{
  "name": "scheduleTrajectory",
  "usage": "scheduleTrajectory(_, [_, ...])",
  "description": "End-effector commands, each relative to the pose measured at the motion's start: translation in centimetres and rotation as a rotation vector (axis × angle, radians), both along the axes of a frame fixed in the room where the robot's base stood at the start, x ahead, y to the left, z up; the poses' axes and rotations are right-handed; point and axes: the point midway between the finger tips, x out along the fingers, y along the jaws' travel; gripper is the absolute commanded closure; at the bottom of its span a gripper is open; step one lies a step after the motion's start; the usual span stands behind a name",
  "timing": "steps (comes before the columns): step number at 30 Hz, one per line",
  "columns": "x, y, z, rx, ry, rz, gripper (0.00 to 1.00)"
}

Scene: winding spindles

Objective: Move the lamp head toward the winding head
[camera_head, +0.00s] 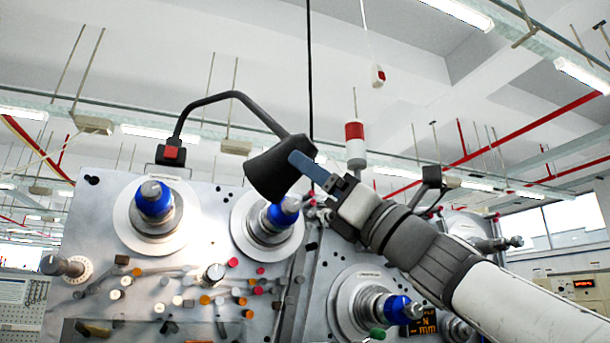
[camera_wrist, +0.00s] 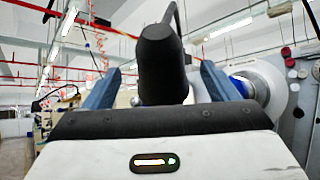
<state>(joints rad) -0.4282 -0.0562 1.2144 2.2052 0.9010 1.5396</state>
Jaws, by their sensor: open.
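The dark lamp head (camera_head: 281,168) hangs at the end of a bent black arm (camera_head: 232,95) on a base with a red switch (camera_head: 171,153). My gripper (camera_head: 304,162) is at the lamp head's right side, its blue fingers overlapping the shade in the head view. In the wrist view the lamp head (camera_wrist: 162,62) stands between the two spread fingers, with gaps visible on both sides. The jaws are open. Spindles with blue rings stick out of the grey panel, at the left (camera_head: 153,199), below the lamp head (camera_head: 283,212) and lower right (camera_head: 397,309). I cannot tell which is the winding head.
The grey machine panel (camera_head: 205,243) carries several small coloured knobs and guides below the lamp. A red-and-white beacon (camera_head: 355,145) stands behind my gripper. A second dark lamp (camera_head: 432,177) is at the right, partly behind my arm. Above the lamp arm is open space.

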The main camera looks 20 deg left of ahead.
Motion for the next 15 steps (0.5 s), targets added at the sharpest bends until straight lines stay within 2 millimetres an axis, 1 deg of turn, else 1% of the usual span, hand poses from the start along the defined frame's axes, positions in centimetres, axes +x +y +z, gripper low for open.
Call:
scheduleTrajectory(1, [0.0,-0.3,-0.3,0.0,0.001,-0.001,0.19])
scheduleTrajectory(3, [0.0,-0.4,-0.4,0.0,0.001,0.001,0.19])
scheduleTrajectory(10, [0.0,-0.5,-0.4,0.0,0.0,0.0,0.2])
scheduleTrajectory(13, [-0.2,-0.9,-0.1,-0.015,-0.004,-0.005,0.28])
scheduleTrajectory(15, [-0.5,-1.8,0.3,-0.055,-0.008,-0.012,0.34])
